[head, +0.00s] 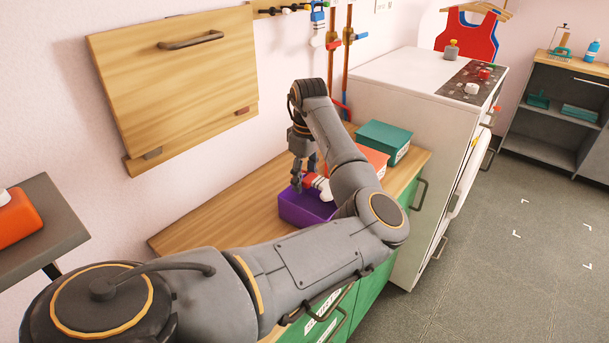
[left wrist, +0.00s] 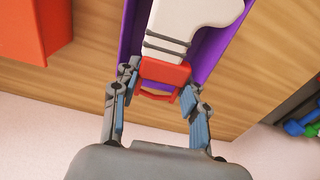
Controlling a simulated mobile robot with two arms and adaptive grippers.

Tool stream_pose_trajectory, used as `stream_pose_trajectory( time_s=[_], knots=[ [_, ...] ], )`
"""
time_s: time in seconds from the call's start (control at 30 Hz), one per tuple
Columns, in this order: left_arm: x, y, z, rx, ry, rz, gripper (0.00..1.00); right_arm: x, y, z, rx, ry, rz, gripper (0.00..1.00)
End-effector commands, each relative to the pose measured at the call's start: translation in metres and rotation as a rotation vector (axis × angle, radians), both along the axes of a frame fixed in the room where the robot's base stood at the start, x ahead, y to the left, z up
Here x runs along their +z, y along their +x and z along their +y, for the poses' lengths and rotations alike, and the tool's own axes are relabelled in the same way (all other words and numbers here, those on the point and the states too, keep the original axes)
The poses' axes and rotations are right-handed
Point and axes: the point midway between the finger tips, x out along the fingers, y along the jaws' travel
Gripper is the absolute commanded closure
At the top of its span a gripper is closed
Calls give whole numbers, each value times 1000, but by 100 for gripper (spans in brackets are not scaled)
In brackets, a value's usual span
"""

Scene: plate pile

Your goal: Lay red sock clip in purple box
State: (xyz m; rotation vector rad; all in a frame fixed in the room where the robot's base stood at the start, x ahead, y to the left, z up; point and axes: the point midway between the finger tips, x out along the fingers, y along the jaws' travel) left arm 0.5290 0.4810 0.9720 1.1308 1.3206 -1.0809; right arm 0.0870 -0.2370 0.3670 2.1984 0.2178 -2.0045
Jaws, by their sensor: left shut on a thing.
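The purple box (head: 296,212) stands on the wooden counter. Its purple walls also show in the left wrist view (left wrist: 211,48). My left gripper (head: 303,182) points down over the box and is shut on the red sock clip (left wrist: 165,72). The clip sits between the two fingertips in the left wrist view. A white sock (left wrist: 190,22) with grey stripes extends from the clip, over the inside of the box. In the head view the red clip (head: 309,180) and white sock show just above the box. My arm hides part of the box's right side.
An orange box (head: 372,160) and a teal box (head: 383,138) stand right of the purple box on the counter (head: 205,228). The counter left of the purple box is clear. A wooden wall panel (head: 180,85) hangs behind, and a white stove (head: 400,85) stands at the right.

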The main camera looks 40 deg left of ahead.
Motion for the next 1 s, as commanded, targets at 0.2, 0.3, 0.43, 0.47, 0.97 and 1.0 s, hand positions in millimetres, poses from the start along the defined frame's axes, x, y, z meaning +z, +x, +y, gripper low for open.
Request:
stream_pose_trajectory(
  time_s=[0.2,0.3,0.43,0.47,0.97,1.0],
  knots=[
    [1,0,0,0,0,0,54,0,0,1,-1,1,0,60],
    [1,0,0,0,0,0,34,0,0,2,-1,2,-1,60],
    [1,0,0,0,0,0,30,0,0,3,-2,4,0,60],
    [0,0,0,0,0,0,30,0,0,4,-2,4,0,60],
    [48,1,-1,1,2,-4,30,0,0,2,0,3,1,60],
    [57,1,-2,1,3,-4,30,0,0,2,0,3,1,60]
  ],
)
